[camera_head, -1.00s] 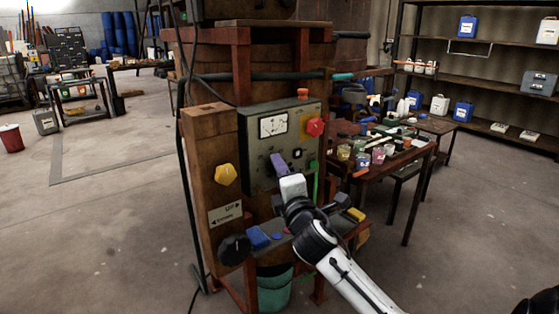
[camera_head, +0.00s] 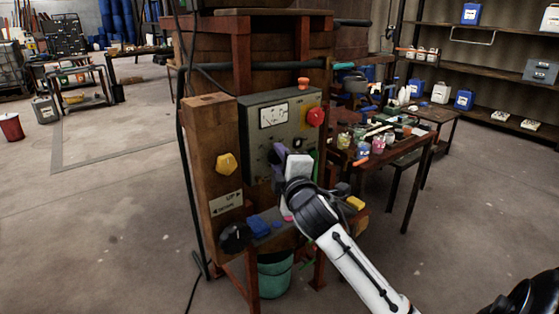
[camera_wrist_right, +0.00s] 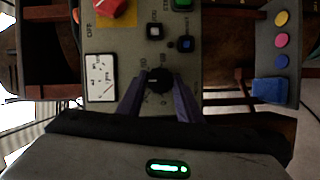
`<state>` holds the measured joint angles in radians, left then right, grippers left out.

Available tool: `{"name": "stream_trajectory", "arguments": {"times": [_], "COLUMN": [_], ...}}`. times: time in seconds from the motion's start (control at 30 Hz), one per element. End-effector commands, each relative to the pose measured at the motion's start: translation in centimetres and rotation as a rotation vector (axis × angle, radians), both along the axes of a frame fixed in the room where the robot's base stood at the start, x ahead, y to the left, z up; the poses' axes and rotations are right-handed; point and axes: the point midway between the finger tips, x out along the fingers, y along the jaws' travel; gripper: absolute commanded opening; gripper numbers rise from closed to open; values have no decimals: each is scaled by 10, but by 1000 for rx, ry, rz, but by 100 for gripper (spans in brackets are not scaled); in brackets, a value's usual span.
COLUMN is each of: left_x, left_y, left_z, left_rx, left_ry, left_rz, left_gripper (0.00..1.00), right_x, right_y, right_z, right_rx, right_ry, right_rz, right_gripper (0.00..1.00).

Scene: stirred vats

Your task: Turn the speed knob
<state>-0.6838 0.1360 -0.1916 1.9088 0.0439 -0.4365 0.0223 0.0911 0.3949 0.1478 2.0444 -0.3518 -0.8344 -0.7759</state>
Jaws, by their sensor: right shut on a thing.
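The speed knob is a small black round knob (camera_wrist_right: 159,80) on the grey control panel (camera_wrist_right: 212,75), with a printed number scale around it. My right gripper (camera_wrist_right: 159,88) has its two purple fingers on either side of the knob and is shut on it. The left gripper is not in view.
The panel carries a meter (camera_head: 273,116), a red knob (camera_head: 315,117) and several buttons. A yellow knob (camera_head: 226,163) is on the wooden post to the left. A cluttered table (camera_head: 412,151) stands at right.

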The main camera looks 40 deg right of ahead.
Motion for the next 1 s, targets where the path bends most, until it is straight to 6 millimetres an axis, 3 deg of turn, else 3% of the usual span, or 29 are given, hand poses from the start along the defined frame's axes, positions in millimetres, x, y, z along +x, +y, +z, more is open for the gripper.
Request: {"name": "stream_trajectory", "arguments": {"times": [0.1,0.13,0.23,0.63,1.0], "left_x": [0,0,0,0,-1], "left_y": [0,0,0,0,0], "left_z": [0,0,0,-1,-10], "left_rx": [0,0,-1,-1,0], "left_ry": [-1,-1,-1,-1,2], "left_rz": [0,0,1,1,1], "left_gripper": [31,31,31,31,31], "right_x": [0,0,0,-7,-67], "right_y": [1,1,0,4,37], "right_z": [-1,-1,-1,-1,2], "right_rx": [1,1,0,-2,0], "right_ry": [2,2,2,1,2], "right_rz": [1,1,0,1,1], "right_gripper": [10,36,51,51,51]}}
